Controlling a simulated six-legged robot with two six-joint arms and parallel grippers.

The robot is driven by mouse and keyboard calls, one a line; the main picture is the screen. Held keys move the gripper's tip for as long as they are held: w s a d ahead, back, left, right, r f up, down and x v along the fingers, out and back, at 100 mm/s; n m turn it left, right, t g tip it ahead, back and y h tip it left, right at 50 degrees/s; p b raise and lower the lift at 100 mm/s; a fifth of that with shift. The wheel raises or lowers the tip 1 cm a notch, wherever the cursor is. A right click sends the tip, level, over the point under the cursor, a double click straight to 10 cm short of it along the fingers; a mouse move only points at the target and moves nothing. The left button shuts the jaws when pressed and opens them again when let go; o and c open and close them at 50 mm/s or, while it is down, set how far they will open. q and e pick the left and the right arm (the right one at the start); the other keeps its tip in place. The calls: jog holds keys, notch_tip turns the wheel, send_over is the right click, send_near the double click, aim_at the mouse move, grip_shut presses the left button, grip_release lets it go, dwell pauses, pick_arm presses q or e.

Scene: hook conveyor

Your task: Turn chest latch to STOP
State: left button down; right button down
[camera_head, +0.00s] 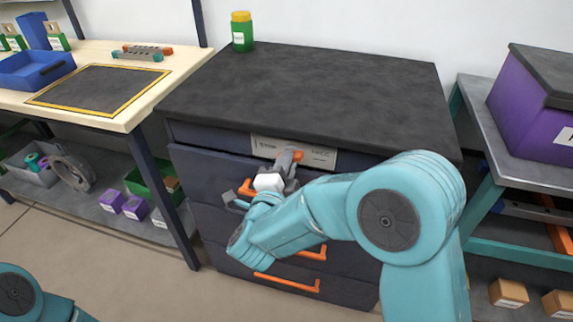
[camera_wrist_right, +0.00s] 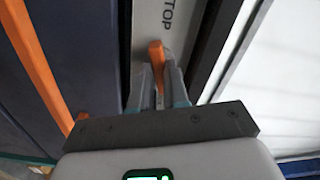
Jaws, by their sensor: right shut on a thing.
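The dark chest (camera_head: 300,85) stands in the middle of the head view, with drawers below its top. A pale label plate (camera_head: 322,158) is on its front under the top edge. The orange latch (camera_head: 298,155) sits at this plate. In the right wrist view the orange latch (camera_wrist_right: 156,52) is between my fingers, and the plate (camera_wrist_right: 168,35) beyond it reads "TOP", with any letter before that cut off. My right gripper (camera_head: 287,163) is shut on the latch; its fingers also show in the right wrist view (camera_wrist_right: 158,82). My left gripper is outside the view.
Orange drawer handles (camera_head: 287,283) stick out below the latch. A green jar with a yellow lid (camera_head: 242,32) stands on the chest's back left. A wooden workbench (camera_head: 95,50) is at left. A shelf with a purple box (camera_head: 525,110) is at right.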

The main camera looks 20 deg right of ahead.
jog(key=shift+w+r+n+p, duration=0.15)
jog(key=shift+n+p, duration=1)
jog(key=shift+n, duration=2.3)
jog(key=shift+s+r+n+p, duration=0.1)
jog(key=shift+n+p, duration=1.05)
jog(key=shift+n, duration=2.3)
jog(key=shift+d, duration=0.1)
jog(key=c, duration=1.1)
grip_release()
jog(key=shift+w+f+n, duration=0.1)
jog(key=shift+f+n, duration=0.05)
jog(key=shift+n, duration=0.15)
jog(key=shift+f, duration=0.15)
